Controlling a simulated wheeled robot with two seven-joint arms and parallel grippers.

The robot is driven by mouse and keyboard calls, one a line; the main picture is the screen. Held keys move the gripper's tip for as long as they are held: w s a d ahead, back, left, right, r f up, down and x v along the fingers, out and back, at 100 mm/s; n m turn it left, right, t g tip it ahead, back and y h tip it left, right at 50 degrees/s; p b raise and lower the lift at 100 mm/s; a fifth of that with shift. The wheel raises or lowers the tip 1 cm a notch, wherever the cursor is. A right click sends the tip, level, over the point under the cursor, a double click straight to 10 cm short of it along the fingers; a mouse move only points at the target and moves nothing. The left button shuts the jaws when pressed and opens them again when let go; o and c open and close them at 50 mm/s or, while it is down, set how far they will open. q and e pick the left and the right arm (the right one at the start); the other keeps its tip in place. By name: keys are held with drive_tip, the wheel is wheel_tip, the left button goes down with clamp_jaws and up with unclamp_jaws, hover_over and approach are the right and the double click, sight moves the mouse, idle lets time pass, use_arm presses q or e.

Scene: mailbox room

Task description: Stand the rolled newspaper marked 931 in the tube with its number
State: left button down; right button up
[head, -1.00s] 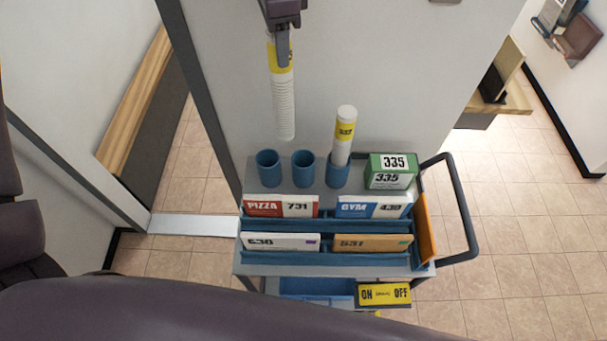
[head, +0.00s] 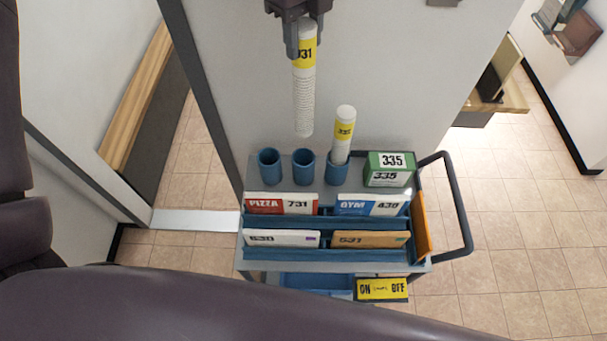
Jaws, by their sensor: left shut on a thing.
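My left gripper (head: 299,45) is at the top of the head view, shut on the top part of a white rolled newspaper (head: 303,100). Its yellow label reads 931, with the first digit partly covered by a finger. The roll hangs almost upright, its lower end above the row of blue tubes. The left tube (head: 269,166) and the middle tube (head: 303,168) look empty. The right tube (head: 337,172) holds another roll (head: 344,133) with a yellow label that seems to read 335. I see no numbers on the tubes. My right gripper is not in view.
The tubes stand on a grey cart (head: 250,268) with a dark handle (head: 460,210) at right. A green box marked 335 (head: 390,170) stands beside the right tube. Blue racks in front hold several envelopes, such as PIZZA 731 (head: 281,204). A wall is behind.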

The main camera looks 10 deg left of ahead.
sight(303, 119)
use_arm(q)
drive_tip(key=shift+f, duration=0.1)
wheel_tip(303, 119, down, 14)
drive_tip(key=shift+f+p, duration=0.2)
drive_tip(key=shift+p, duration=0.3)
wheel_tip(303, 119, down, 4)
drive_tip(key=shift+f+p, duration=0.2)
drive_tip(key=shift+p, duration=0.9)
drive_tip(key=shift+f, duration=0.3)
drive_tip(key=shift+f, duration=0.2)
drive_tip(key=c, duration=0.9)
unclamp_jaws()
